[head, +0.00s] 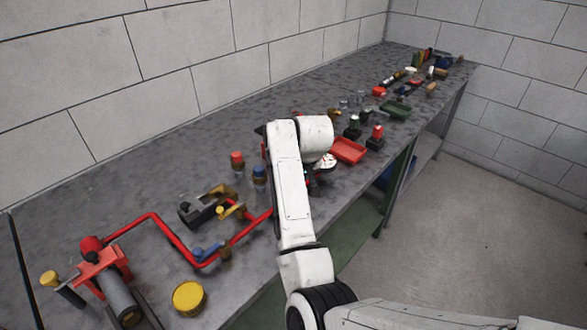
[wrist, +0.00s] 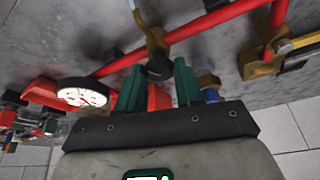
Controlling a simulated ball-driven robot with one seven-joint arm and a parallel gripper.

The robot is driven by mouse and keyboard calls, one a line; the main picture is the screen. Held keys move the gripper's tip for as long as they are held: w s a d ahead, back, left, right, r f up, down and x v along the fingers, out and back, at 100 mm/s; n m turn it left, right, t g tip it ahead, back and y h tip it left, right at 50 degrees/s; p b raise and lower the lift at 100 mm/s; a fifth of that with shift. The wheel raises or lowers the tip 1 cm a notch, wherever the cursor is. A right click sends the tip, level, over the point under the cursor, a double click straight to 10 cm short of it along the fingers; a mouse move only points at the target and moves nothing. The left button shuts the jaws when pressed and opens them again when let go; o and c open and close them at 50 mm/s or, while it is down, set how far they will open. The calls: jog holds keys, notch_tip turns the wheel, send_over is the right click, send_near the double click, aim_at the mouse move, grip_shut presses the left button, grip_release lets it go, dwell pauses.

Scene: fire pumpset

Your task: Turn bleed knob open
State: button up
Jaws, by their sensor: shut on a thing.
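The bleed knob, a small dark round knob (wrist: 159,70), sits below a brass fitting (wrist: 154,42) on the red pipe in the wrist view. My gripper (wrist: 160,76) has its two green fingers on either side of the knob and is shut on it. How far the knob is turned cannot be told. In the head view my white arm hides the knob and most of the gripper.
A round white gauge (wrist: 82,95) is close to the left finger; it also shows beside my arm in the head view (head: 326,161). A red pipe (head: 172,238) runs along the grey bench (head: 120,190). A red tray (head: 348,150) lies right of my arm. Floor at right is clear.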

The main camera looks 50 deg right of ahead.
jog(key=n+p, duration=0.1)
jog(key=n+y+p, duration=0.1)
jog(key=n+p, duration=0.2)
jog(key=shift+d+r+n+y, duration=0.25)
jog(key=shift+n+y, duration=0.15)
jog(key=n+y+p, duration=0.1)
jog(key=n, duration=0.1)
jog(key=n+p, duration=0.1)
jog(key=n, duration=0.1)
jog(key=shift+d+f+y, duration=0.15)
jog(key=shift+d+y, duration=0.05)
jog(key=shift+y, duration=0.2)
jog(key=n+g+b, duration=0.1)
jog(key=n, duration=0.2)
jog(key=n+y, duration=0.1)
jog(key=n, duration=0.2)
jog(key=shift+w+d+f+g+y+b, duration=0.2)
jog(key=shift+g+y+b, duration=0.1)
jog(key=shift+g+b, duration=0.1)
jog(key=shift+w+r+n+g+y+b, duration=0.15)
jog(key=shift+n+g+b, duration=0.3)
jog(key=shift+n, duration=0.55)
jog(key=shift+f+n+g+y+b, duration=0.15)
jog(key=shift+n+g+b, duration=0.1)
jog(key=shift+n+b, duration=0.6)
jog(key=shift+a+r+n, duration=0.1)
jog(key=shift+r+n, duration=0.05)
jog(key=shift+n, duration=0.2)
jog(key=o, duration=1)
jog(key=shift+o, duration=0.2)
